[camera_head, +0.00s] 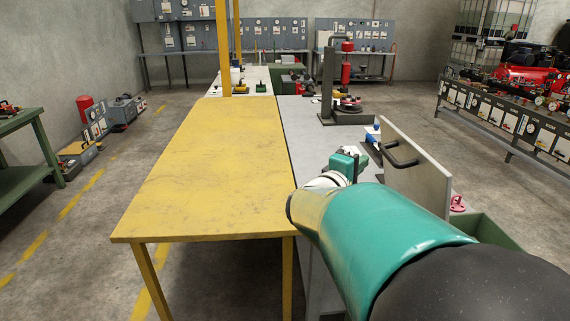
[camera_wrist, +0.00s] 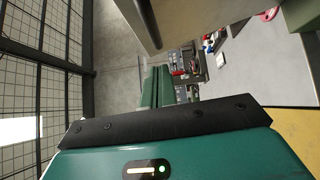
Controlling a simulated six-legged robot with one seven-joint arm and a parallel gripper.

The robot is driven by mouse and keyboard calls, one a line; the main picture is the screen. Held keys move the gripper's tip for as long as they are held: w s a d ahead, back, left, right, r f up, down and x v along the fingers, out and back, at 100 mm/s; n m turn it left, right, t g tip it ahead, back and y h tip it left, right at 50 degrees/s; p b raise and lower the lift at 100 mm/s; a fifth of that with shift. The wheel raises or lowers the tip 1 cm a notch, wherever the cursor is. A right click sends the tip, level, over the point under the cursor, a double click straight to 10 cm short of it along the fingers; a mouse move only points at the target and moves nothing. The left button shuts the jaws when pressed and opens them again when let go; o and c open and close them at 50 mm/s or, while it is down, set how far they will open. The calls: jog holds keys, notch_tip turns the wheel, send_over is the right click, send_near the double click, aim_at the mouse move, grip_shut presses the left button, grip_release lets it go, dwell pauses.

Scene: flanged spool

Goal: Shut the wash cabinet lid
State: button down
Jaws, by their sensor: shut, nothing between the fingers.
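The wash cabinet lid (camera_head: 418,172) is a pale grey panel with a dark bar handle (camera_head: 398,155). It stands raised on edge at the right in the head view. The green wash cabinet (camera_head: 484,233) shows partly below and right of it, mostly hidden by my arm. My gripper (camera_head: 349,152) is left of the lid and looks apart from it, shut and empty. In the wrist view my gripper (camera_wrist: 168,128) shows as a green body with a dark bar. A pale panel (camera_wrist: 180,18) at the top there may be the lid.
A yellow table (camera_head: 215,155) fills the middle left, beside a grey bench (camera_head: 305,135). A dark press-like stand (camera_head: 335,85) and small tools sit beyond my gripper. A pink object (camera_head: 458,203) lies right of the lid.

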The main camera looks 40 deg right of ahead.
aim_at(385, 155)
jog(key=d, duration=0.1)
jog(key=s+d, duration=0.1)
jog(key=d, duration=0.1)
jog(key=shift+s+d+r, duration=0.1)
jog(key=shift+s, duration=0.25)
jog(key=shift+s+d, duration=0.15)
jog(key=shift+d, duration=0.15)
jog(key=shift+d, duration=0.15)
